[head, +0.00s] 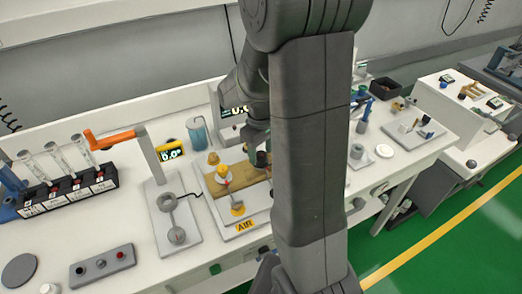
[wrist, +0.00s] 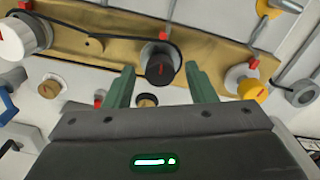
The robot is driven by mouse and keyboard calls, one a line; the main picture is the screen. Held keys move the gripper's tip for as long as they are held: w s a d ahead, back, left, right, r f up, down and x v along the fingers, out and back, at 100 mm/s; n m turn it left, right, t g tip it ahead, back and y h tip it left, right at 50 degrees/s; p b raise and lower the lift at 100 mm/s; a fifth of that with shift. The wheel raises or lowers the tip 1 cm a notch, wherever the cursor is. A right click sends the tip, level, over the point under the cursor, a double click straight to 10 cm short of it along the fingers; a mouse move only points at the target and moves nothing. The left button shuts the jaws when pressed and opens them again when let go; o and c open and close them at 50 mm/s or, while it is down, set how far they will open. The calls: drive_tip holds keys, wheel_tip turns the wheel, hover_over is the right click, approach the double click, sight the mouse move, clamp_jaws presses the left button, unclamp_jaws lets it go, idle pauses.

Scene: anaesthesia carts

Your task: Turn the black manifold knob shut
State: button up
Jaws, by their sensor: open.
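The black manifold knob (wrist: 160,68) is a round dark cap with a red mark on its face, on a brass-coloured manifold plate (wrist: 98,44). In the wrist view my gripper (wrist: 160,72) is open, its two green fingers pointing at the knob, one on each side of it. A gap shows between each finger and the knob; the depth between them is hard to tell. In the head view the manifold plate (head: 240,177) lies on the bench, and my arm hides its right part. The black knob is hard to make out there.
In the wrist view a white knob (wrist: 18,38) sits left and a yellow knob (wrist: 251,88) right of the black one. A dark hose curves over the plate. In the head view, a post with an orange lever (head: 112,138) and a test-tube rack (head: 70,193) stand left.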

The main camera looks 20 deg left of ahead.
sight(261, 153)
drive_tip(key=shift+f, duration=0.1)
drive_tip(key=c, duration=1)
drive_tip(key=shift+o, duration=0.2)
drive_tip(key=shift+m, duration=1)
drive_tip(key=o, duration=1)
drive_tip(key=shift+c, duration=0.2)
wheel_tip(261, 153, up, 14)
drive_tip(key=shift+f, duration=0.15)
